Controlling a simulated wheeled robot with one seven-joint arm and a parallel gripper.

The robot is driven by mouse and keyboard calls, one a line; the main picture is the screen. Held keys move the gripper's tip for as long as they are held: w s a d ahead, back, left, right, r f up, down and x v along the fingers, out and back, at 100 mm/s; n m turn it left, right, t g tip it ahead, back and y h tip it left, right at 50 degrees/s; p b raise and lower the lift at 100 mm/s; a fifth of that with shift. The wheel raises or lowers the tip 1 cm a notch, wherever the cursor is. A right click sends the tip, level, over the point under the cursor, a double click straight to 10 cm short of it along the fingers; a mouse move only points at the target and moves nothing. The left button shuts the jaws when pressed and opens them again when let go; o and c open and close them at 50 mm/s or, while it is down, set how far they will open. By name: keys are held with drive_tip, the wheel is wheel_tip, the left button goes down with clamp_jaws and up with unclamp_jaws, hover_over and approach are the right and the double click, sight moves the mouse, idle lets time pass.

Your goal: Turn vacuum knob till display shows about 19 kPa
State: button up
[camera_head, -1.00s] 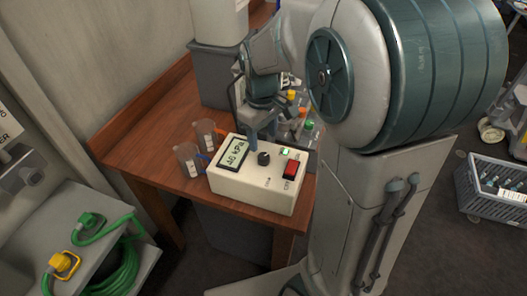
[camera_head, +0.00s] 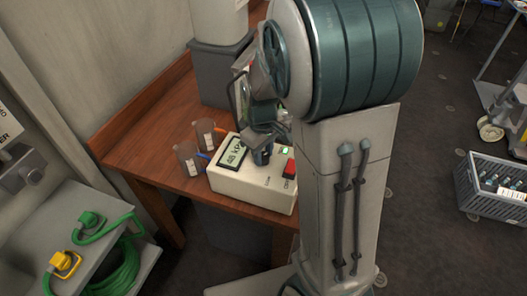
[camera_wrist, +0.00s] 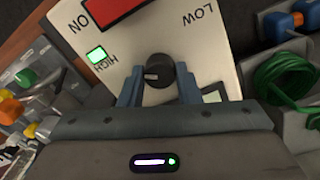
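The white control box (camera_head: 250,187) stands on the wooden table. Its display (camera_head: 232,152) shows a kPa reading that looks like 48, though the digits are small. The black vacuum knob (camera_wrist: 160,71) is clear in the wrist view, between the HIGH and LOW labels; my gripper hides it in the head view. My gripper (camera_wrist: 160,78) is at the knob, one finger on each side, with what looks like a narrow gap. It also shows in the head view (camera_head: 261,155), over the box. A green light (camera_wrist: 97,55) is lit by the red switch (camera_wrist: 112,10).
Two clear beakers (camera_head: 189,160) stand just left of the box. A grey bin (camera_head: 220,75) is behind. Green cable (camera_head: 112,270) and a yellow plug (camera_head: 64,263) lie on the grey unit at left. A grey crate (camera_head: 492,185) is on the floor at right.

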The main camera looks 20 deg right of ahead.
drive_tip(key=shift+m, duration=0.3)
drive_tip(key=m, duration=0.3)
drive_tip(key=shift+m, duration=0.3)
drive_tip(key=m, duration=0.4)
drive_tip(key=shift+p, duration=0.4)
drive_tip(key=m, duration=0.4)
drive_tip(key=shift+w+r, duration=0.1)
drive_tip(key=shift+m+p, duration=0.6)
drive_tip(key=shift+m, duration=1.3)
drive_tip(key=o, duration=1)
